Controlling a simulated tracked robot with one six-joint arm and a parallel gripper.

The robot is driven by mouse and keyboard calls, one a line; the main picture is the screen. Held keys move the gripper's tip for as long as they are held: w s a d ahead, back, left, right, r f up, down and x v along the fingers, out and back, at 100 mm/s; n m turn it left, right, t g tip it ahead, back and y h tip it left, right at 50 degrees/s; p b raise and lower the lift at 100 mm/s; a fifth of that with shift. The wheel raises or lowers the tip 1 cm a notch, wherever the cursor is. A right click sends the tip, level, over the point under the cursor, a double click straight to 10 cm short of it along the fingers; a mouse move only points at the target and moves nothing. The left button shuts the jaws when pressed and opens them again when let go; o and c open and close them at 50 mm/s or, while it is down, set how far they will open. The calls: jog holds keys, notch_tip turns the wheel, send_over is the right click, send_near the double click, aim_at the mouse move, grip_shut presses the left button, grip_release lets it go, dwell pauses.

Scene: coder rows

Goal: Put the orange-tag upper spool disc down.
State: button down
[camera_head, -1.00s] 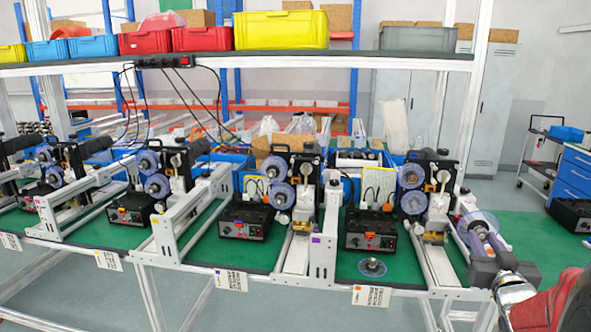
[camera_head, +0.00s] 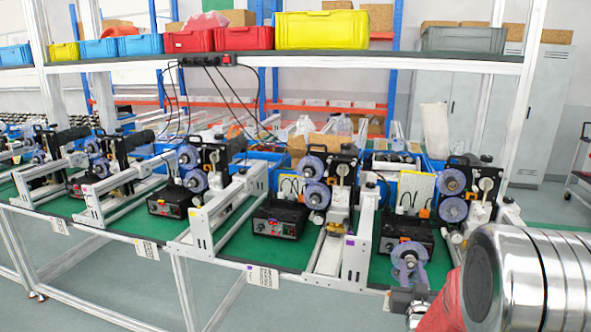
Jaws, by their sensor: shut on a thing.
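A translucent bluish spool disc (camera_head: 409,256) with a hub at its middle is held by my gripper (camera_head: 408,284) at the lower right, in front of the rightmost machine. My gripper is shut on it, and the disc stands up above the dark jaws. The disc appears to be above the green bench top, but its exact height cannot be told. The rightmost machine has an upper spool (camera_head: 452,181) and a lower spool (camera_head: 453,209), both bluish. My arm hides part of the bench there.
A black control box (camera_head: 404,243) stands just behind the held disc. White rails and an upright end plate (camera_head: 357,246) are to its left. More machines stand in a row leftward on the green bench (camera_head: 236,255). A shelf with coloured bins (camera_head: 322,30) hangs above.

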jog(key=w+a+f+n+y, duration=0.1)
jog(key=a+f+y, duration=0.1)
jog(key=a, duration=0.6)
jog(key=a+f+n+y, duration=0.1)
jog(key=a+f+y, duration=0.1)
jog(key=a+f, duration=0.2)
jog(key=a, duration=0.3)
jog(key=shift+w+a+f+n, duration=0.3)
jog(key=shift+w+a+f, duration=0.05)
jog(key=shift+a, duration=0.05)
notch_tip(320, 180, up, 12)
jog(key=s+m+h, duration=0.2)
jog(key=m+h, duration=0.1)
jog(key=h, duration=0.2)
jog(key=shift+s+r, duration=0.25)
jog(key=shift+s, duration=0.05)
